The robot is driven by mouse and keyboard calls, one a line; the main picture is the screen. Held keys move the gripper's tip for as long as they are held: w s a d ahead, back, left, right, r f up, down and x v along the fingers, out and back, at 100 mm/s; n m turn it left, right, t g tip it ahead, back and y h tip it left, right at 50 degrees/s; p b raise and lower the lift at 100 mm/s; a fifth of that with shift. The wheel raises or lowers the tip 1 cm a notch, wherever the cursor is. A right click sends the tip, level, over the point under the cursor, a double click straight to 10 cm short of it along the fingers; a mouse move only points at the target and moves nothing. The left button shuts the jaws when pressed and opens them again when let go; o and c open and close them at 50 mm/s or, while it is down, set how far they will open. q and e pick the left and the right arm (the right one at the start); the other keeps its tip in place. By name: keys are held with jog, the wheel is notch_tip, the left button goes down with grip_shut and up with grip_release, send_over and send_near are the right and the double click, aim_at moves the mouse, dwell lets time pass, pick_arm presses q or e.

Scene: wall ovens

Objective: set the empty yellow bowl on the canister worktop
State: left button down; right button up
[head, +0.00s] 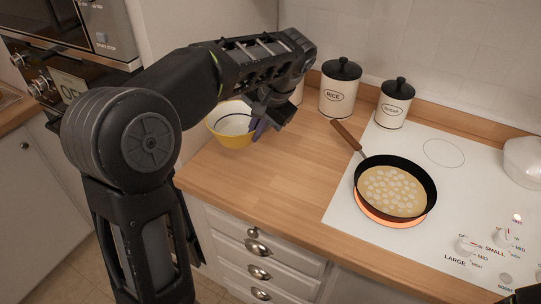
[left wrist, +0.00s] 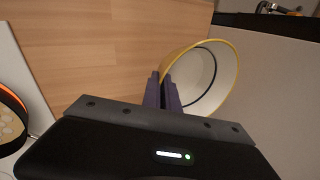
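The yellow bowl (head: 232,139), white inside with a dark line, is at the left end of the wooden canister worktop (head: 260,180). It looks empty in both views. My left gripper (head: 259,127) is at the bowl's right side. In the left wrist view, its purple fingers (left wrist: 163,92) are close together at the yellow rim of the bowl (left wrist: 217,95) and look shut on its wall. I cannot tell whether the bowl's base touches the worktop.
Canisters labelled RICE (head: 338,97) and SUGAR (head: 394,108) stand at the back; another is partly hidden behind my gripper. A pan (head: 425,177) with pale food sits on a glowing burner of the white hob (head: 340,212). The front middle worktop is clear. A wall oven (head: 75,35) is at left.

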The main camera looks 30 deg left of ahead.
pick_arm(q)
jog(key=shift+f, duration=3.1)
jog(key=shift+f, duration=0.1)
jog(key=shift+f+p, duration=0.4)
jog(key=shift+f, duration=1.4)
jog(key=shift+f, duration=0.15)
jog(key=c, duration=1.6)
grip_release()
jog(key=shift+c, duration=0.2)
